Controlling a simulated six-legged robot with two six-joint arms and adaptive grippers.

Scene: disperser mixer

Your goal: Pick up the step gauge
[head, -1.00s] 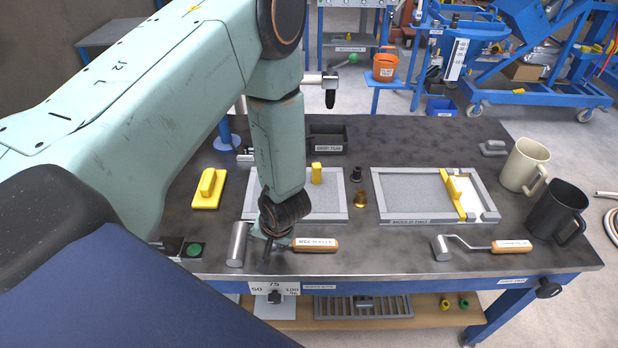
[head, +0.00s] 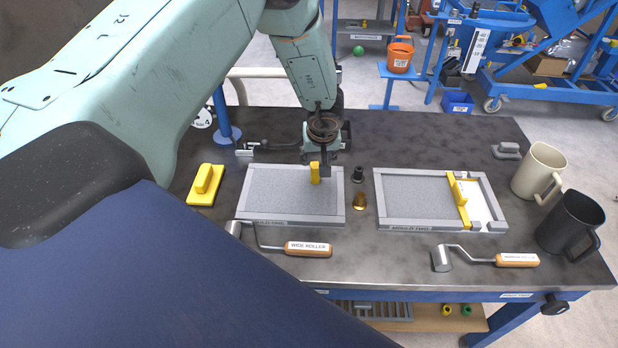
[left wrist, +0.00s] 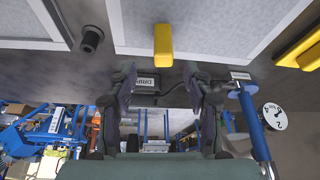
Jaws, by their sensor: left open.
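No thing in view is labelled as the step gauge; a small upright yellow block (head: 315,173) at the back edge of the left mould frame (head: 243,190) may be it. The block also shows in the left wrist view (left wrist: 163,45), ahead of the fingers and roughly centred between them. My left gripper (head: 325,162) is just behind and beside the block in the head view, pointing down. In the left wrist view its two fingers (left wrist: 160,82) are spread apart with nothing held. Whether a finger touches the block cannot be told. My right gripper is not in view.
A yellow float (head: 206,185) lies left of the mould. A black piece (head: 357,174) and a brass piece (head: 359,201) stand right of it. A second mould (head: 400,223), a beige mug (head: 538,172) and a black mug (head: 569,220) are right.

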